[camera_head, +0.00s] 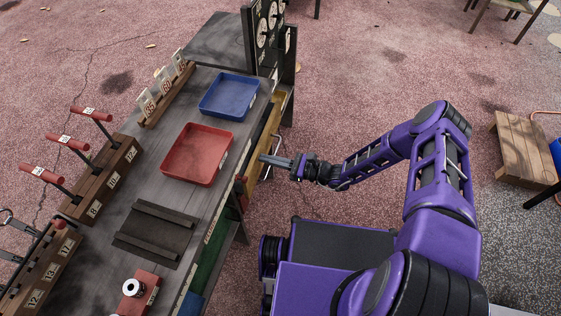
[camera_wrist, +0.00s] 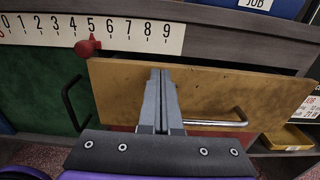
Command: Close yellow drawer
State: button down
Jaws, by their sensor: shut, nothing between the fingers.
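The yellow drawer shows its worn yellow front (camera_wrist: 225,90) in the wrist view, with a silver bar handle (camera_wrist: 225,123) low on it. The front stands out from the cart, with a dark gap along its top edge, so the drawer is partly open. In the head view the drawer (camera_head: 270,124) shows as a yellow strip at the cart's right side. My gripper (camera_head: 263,158) is shut and empty, its fingers pointing at the cart beside the drawer. In the wrist view my gripper (camera_wrist: 160,72) overlaps the drawer front, left of the handle's middle. I cannot tell whether it touches.
The cart top holds a red tray (camera_head: 198,153), a blue tray (camera_head: 229,96) and a dark ridged plate (camera_head: 157,231). A red knob (camera_wrist: 88,46) and a green panel (camera_wrist: 40,85) with a black handle are left of the drawer. A wooden crate (camera_head: 525,150) stands far right.

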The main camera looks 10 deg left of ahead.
aim_at(257, 156)
jog(key=shift+a, duration=0.3)
jog(key=a, duration=0.1)
jog(key=a+b, duration=0.1)
jog(key=a, duration=0.2)
jog(key=shift+w+f, duration=0.1)
jog(key=shift+w, duration=0.2)
jog(key=shift+a+r, duration=0.15)
jog(key=shift+r, duration=0.05)
jog(key=shift+d+f, duration=0.15)
jog(key=shift+d, duration=0.4)
jog(key=s+d, duration=0.2)
jog(key=d, duration=1.1)
jog(key=shift+d, duration=0.2)
